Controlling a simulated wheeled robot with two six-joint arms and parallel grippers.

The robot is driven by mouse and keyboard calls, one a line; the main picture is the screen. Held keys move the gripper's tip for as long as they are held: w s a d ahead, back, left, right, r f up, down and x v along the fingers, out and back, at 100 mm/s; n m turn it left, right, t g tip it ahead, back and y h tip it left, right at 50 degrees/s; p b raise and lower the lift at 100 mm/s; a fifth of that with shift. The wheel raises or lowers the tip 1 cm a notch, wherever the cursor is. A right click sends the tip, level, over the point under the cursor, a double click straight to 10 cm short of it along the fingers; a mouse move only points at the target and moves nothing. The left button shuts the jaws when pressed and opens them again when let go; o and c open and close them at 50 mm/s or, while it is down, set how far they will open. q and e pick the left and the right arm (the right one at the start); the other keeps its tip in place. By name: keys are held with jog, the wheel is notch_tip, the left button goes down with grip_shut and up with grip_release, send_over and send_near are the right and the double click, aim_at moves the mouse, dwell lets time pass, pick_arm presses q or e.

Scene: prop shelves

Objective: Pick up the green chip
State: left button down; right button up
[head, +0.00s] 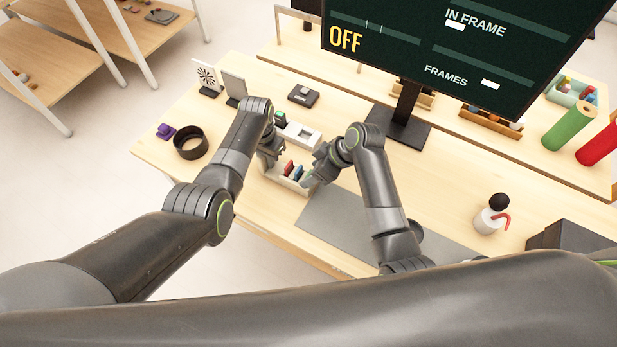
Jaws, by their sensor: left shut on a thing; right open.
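A small pale tray (272,172) on the table holds a red chip (288,167) and a blue chip (297,172) standing upright. My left gripper (269,155) is at the tray's left end, low over it. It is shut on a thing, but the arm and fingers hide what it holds. I cannot make out a green chip in the tray. A small dark piece with a green face (280,117) shows just behind the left gripper; I cannot tell what it is. My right gripper (312,178) is open beside the tray's right end, near the blue chip.
A white block with a slot (301,134) stands behind the tray. A grey mat (340,222) lies in front. A monitor (440,50) stands behind; a white mug-like thing (488,220) is at the right.

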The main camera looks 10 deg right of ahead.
jog(key=shift+w+a+f, duration=0.1)
jog(key=shift+a+f, duration=0.2)
jog(key=shift+f, duration=0.2)
jog(key=c, duration=1.1)
pick_arm(q)
jog(key=c, duration=1.3)
grip_release()
pick_arm(e)
notch_tip(320, 180, up, 10)
jog(key=shift+r, duration=0.1)
pick_arm(q)
jog(key=shift+r, duration=0.1)
notch_tip(320, 180, up, 12)
jog(key=shift+f, duration=0.15)
